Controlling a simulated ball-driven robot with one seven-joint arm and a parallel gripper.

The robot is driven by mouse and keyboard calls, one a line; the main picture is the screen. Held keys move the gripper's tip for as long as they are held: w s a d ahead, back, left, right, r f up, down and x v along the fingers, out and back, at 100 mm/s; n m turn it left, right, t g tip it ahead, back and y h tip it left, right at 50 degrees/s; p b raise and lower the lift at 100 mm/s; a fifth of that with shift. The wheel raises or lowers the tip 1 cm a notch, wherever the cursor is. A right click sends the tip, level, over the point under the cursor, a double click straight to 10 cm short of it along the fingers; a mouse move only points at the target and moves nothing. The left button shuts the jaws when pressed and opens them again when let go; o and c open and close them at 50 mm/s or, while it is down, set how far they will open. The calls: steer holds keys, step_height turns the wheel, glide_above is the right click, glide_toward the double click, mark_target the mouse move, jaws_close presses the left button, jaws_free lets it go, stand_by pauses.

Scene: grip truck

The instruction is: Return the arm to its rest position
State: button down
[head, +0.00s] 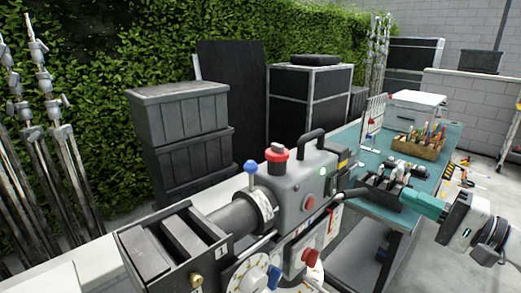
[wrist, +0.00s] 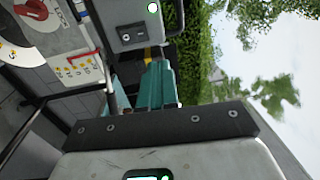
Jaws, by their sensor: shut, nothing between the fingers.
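My gripper (head: 404,194) shows at the right of the head view, with teal fingers pointing left toward the grey machine. The fingers are together, with nothing between them. My gripper also shows in the wrist view (wrist: 157,68), fingers closed in front of the grey housing. My white wrist link runs off to the right edge of the head view. The grey machine (head: 292,178) has a red knob, a black handle and dials, and stands left of my gripper. Whether the fingertips touch anything behind them cannot be told.
A teal-topped table (head: 449,134) holds a wooden tool box (head: 418,148), a white case (head: 418,100) and dark tools near my fingers. Stacked dark crates (head: 180,130) and a black case (head: 308,100) stand behind. Metal stands (head: 45,130) are at the left.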

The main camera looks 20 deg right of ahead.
steer(key=s+a+f+n+g+h, duration=0.15)
steer(key=a+f+g, duration=0.35)
steer(key=f, duration=0.7)
steer(key=a+f+n+g+h, duration=0.1)
steer(key=a+f+n+g, duration=0.2)
steer(key=a+f, duration=0.65)
steer(key=s+a+f+n+g+h, duration=0.3)
steer(key=s+f+n+g, duration=0.5)
steer(key=s+f, duration=0.8)
steer(key=shift+s+a+f+n+g+h, duration=0.25)
steer(key=shift+s+n+g+h, duration=0.25)
steer(key=shift+s, duration=0.5)
